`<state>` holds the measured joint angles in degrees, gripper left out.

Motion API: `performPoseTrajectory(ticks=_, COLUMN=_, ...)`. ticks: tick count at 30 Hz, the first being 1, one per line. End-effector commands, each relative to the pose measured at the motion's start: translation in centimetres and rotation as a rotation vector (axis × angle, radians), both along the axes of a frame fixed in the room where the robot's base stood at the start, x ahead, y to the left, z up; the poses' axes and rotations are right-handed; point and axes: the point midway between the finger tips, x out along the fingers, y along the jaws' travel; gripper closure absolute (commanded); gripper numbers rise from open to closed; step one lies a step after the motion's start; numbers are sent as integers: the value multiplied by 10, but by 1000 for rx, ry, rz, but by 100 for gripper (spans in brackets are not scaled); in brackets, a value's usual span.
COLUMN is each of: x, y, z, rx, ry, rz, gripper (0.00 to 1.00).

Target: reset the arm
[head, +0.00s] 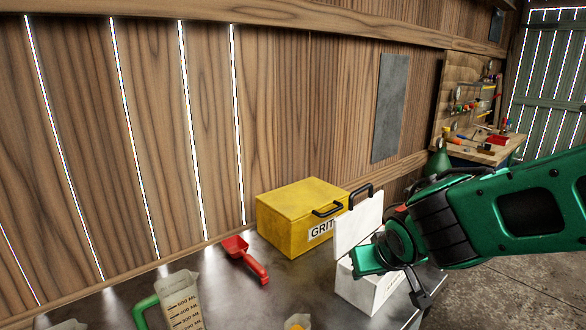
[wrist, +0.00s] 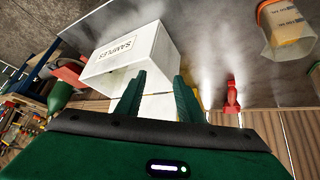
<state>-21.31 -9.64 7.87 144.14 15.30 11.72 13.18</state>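My gripper (wrist: 159,78) shows in the wrist view with its two green fingers apart and nothing clearly held between them. In the head view my gripper (head: 385,268) is at the right, in front of the white box (head: 366,290), and hides part of it. The white box has its lid (head: 359,226) raised. In the wrist view the white box (wrist: 128,58) carries a SAMPLES label and lies just beyond the fingertips. A white surface, probably the lid, shows between the fingers. I cannot tell whether the fingers touch it.
A yellow GRIT box (head: 290,222) stands behind the white box. A red scoop (head: 244,257) and a measuring jug (head: 182,300) with a green handle are on the dark table (head: 215,285). The wooden wall runs behind. A workbench (head: 485,150) with tools is farther back right.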

Motion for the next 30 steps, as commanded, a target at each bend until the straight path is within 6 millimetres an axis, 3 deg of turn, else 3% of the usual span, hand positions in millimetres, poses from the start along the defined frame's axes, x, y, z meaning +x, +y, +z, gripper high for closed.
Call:
performPoseTrajectory(ticks=1, x=-5, y=-24, z=5, rx=4, ry=26, rz=-38, gripper=65)
performPoseTrajectory(ticks=6, x=-34, y=-80, z=16, rx=23, ry=131, rz=-103, gripper=65)
performPoseTrajectory(ticks=13, x=-79, y=-129, z=31, rx=63, ry=236, rz=-145, gripper=65)
performPoseTrajectory(ticks=18, x=-140, y=-192, z=18, rx=94, ry=391, rz=-374, gripper=65)
performPoseTrajectory(ticks=21, x=-180, y=-217, z=14, rx=131, ry=478, rz=-499, gripper=65)
performPoseTrajectory(ticks=25, x=-222, y=-232, z=11, rx=182, ry=566, rz=-619, gripper=65)
performPoseTrajectory(ticks=30, x=-244, y=-237, z=10, rx=214, ry=614, rz=-680, gripper=65)
